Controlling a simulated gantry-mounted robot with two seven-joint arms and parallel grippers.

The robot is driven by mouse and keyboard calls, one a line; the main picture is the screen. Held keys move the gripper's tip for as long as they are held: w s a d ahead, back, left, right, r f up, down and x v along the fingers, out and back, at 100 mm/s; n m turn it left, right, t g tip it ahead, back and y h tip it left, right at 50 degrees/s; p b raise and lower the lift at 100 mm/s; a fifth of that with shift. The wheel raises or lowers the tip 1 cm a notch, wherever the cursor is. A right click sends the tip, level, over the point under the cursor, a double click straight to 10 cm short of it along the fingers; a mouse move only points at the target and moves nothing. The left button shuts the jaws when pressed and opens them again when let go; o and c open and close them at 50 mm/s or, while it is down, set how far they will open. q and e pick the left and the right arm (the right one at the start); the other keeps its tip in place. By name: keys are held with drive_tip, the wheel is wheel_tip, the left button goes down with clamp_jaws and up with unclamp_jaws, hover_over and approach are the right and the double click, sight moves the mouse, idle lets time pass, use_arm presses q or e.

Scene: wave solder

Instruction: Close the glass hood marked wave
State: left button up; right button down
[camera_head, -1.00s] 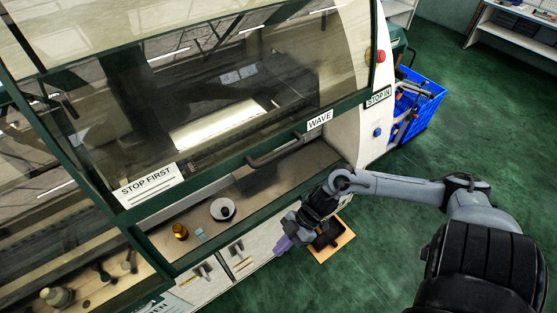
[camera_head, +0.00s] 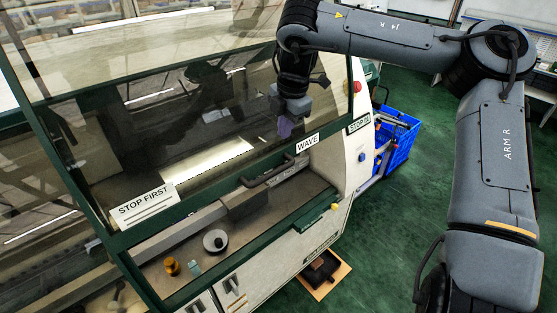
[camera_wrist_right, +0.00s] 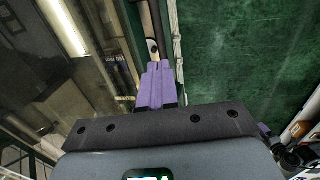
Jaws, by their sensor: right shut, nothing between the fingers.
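The glass hood (camera_head: 215,130) marked WAVE is a large dark-tinted pane in a green frame, with the WAVE label (camera_head: 307,142) on its lower edge. It stands raised, with the work deck showing below that edge. A dark bar handle (camera_head: 266,172) sits on the edge left of the label. My right gripper (camera_head: 284,128), with purple fingers, hangs in front of the glass, above the handle and left of the label. Its fingers are together and empty in the right wrist view (camera_wrist_right: 157,85). I cannot tell whether it touches the hood. My left gripper is not in view.
A STOP FIRST sign (camera_head: 143,204) is on the frame at left. A white reel (camera_head: 215,241) and an amber bottle (camera_head: 172,266) stand on the deck. A red button (camera_head: 357,87) and a blue crate (camera_head: 398,140) are at right. Green floor lies open at right.

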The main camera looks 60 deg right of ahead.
sight(277, 169)
use_arm(q)
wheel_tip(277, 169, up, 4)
drive_tip(key=p, duration=0.4)
use_arm(e)
drive_tip(key=w+f, duration=0.1)
drive_tip(key=f, duration=0.7)
drive_tip(key=w+d+f, duration=0.1)
drive_tip(key=f, duration=0.4)
drive_tip(key=shift+w, duration=0.3)
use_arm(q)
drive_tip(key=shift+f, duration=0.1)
use_arm(e)
drive_tip(key=shift+f, duration=0.15)
